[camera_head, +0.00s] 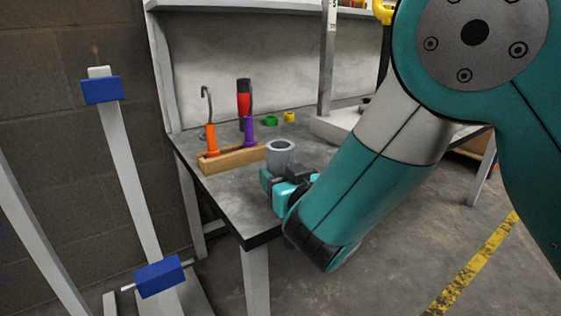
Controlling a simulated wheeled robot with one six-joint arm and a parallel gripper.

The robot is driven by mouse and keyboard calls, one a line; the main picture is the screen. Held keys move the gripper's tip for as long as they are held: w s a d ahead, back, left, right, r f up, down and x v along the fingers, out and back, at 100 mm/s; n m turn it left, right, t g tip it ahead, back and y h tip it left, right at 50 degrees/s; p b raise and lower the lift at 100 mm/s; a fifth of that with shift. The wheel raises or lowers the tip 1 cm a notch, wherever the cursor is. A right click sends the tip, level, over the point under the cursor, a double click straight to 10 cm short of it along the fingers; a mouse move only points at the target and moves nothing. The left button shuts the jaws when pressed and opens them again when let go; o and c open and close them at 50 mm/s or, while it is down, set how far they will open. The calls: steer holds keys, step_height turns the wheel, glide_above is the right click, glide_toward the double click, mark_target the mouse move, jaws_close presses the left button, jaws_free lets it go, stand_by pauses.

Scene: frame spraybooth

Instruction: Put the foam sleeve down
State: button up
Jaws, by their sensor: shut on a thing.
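The foam sleeve (281,154) is a short grey, hollow cylinder, upright, with its open top showing. My gripper (279,176) is shut on it at the near right part of the workbench (229,187). The gripper hides the sleeve's lower part. I cannot tell whether the sleeve touches the bench top.
Left of the sleeve, a wooden block (232,159) holds tools with orange and purple handles; a red and black tool (244,98) stands there too. Small green (270,121) and yellow (289,116) pieces lie behind. A stand with blue pads (102,90) is at left. The bench's front left is clear.

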steer(key=shift+f, duration=0.15)
steer(key=shift+f+b, duration=0.15)
steer(key=shift+b, duration=0.25)
steer(key=o, duration=1.1)
